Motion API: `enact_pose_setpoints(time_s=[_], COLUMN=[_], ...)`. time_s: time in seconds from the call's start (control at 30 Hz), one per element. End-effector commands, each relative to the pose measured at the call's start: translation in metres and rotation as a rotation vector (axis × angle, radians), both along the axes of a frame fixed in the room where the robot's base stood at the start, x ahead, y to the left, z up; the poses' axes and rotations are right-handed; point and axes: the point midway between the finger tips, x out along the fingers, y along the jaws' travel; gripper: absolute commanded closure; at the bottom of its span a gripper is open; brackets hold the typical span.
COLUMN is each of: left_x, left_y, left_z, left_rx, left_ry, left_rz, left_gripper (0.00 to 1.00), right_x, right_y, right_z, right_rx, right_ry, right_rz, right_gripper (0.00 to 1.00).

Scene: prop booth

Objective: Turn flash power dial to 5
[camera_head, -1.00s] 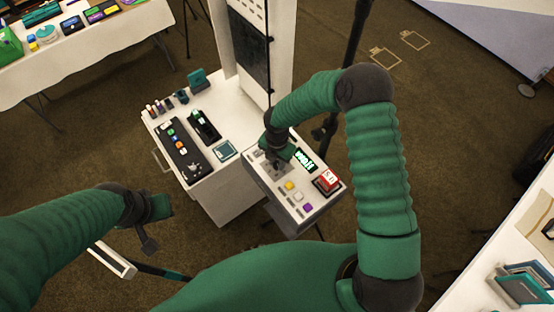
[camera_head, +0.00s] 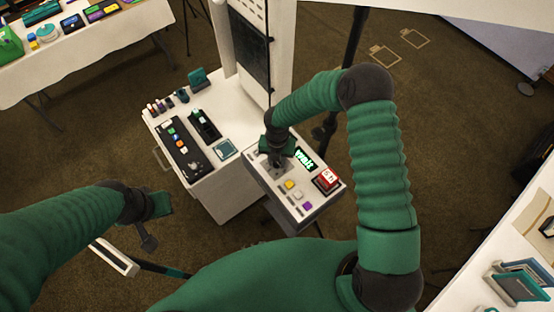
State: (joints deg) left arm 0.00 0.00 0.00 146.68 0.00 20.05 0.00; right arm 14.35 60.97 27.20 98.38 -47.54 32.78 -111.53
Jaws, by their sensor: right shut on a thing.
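The white control box (camera_head: 318,211) stands in the middle of the view. It has a green-lit display (camera_head: 305,160), a red block with a white readout (camera_head: 326,180), and yellow, white and purple buttons. My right gripper (camera_head: 277,161) points down onto the grey panel at the box's left part. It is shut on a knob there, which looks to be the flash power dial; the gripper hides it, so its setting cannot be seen. The readout's small digits are hard to read. My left gripper (camera_head: 150,238) hangs at the left, away from the box; its jaw opening is unclear.
A white cabinet (camera_head: 231,195) beside the box carries a black button strip (camera_head: 180,147), a black tray (camera_head: 204,125) and small items. A dark stand pole (camera_head: 352,50) rises behind. A white table with books lies at the lower right.

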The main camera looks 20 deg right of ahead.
Motion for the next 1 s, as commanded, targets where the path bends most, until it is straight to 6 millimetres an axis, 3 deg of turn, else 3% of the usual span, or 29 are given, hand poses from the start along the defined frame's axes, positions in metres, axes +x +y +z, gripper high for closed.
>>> enact_pose_setpoints(time_s=[0.17, 0.2, 0.33, 0.73, 0.87, 1.0], left_x=[0.000, 0.000, 0.000, 0.000, 0.000, 0.000], left_y=[0.000, 0.000, 0.000, 0.000, 0.000, 0.000], left_z=[0.000, 0.000, 0.000, -0.003, -0.012, -0.020], left_rx=[0.000, 0.000, 0.000, 0.000, 0.000, 0.000], left_ry=[0.000, 0.000, 0.000, 0.000, 0.000, 0.000], left_rz=[0.000, 0.000, 0.000, 0.000, 0.000, 0.000], left_gripper=[1.00, 1.00, 1.00, 1.00, 1.00, 1.00], right_x=[0.002, 0.002, 0.001, 0.001, 0.002, 0.003], right_y=[0.000, 0.000, 0.000, 0.000, -0.001, -0.001], right_z=[0.001, 0.001, 0.001, 0.009, 0.036, 0.077], right_rx=[0.001, 0.001, 0.000, 0.000, 0.000, -0.001], right_ry=[-0.006, -0.006, -0.004, -0.004, -0.007, -0.008], right_rz=[0.000, 0.000, -0.001, -0.001, -0.003, -0.003], right_gripper=[1.00, 0.68, 0.51, 0.51, 0.51, 0.51])
